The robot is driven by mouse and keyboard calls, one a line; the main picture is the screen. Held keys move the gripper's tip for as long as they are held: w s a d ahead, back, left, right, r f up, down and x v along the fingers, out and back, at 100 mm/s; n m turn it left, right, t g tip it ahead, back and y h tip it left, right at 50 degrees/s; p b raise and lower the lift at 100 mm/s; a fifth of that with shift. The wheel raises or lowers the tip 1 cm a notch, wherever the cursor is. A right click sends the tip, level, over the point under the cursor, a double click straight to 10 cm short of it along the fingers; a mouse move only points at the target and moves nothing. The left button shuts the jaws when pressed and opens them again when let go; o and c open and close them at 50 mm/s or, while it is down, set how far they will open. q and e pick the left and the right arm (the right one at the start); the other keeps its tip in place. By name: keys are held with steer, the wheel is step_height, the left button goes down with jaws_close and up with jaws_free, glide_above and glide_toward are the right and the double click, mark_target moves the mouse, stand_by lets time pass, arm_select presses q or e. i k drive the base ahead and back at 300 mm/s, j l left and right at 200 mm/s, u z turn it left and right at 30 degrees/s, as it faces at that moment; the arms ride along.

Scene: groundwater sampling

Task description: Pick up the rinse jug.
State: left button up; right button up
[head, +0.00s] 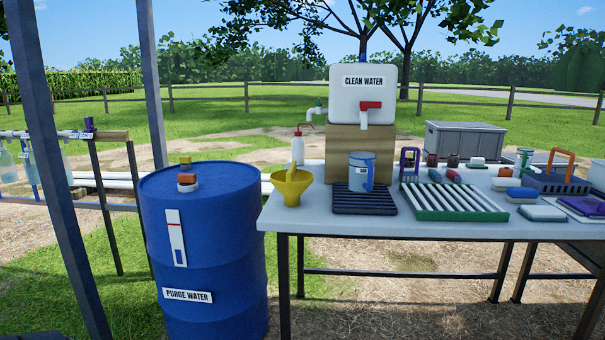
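A pale jug with a blue rim and a small white label, which looks like the rinse jug (360,174), stands upright on a dark slatted mat (365,206) on the table. The label is too small to read. It is in front of the wooden block (352,140) under the clean water tank (362,90), whose red tap is above and slightly right of it. Neither of my grippers is in view.
A yellow funnel (291,186) and a white bottle (298,149) stand left of the jug. A green-edged rack (453,203) is close on its right. Further right is a blue caddy (551,183). A blue purge water drum (208,250) stands left of the table (320,221).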

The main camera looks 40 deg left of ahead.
mark_target(362, 165)
steer(key=u, duration=1)
steer(key=l+u, duration=0.1)
steer(key=l, duration=0.2)
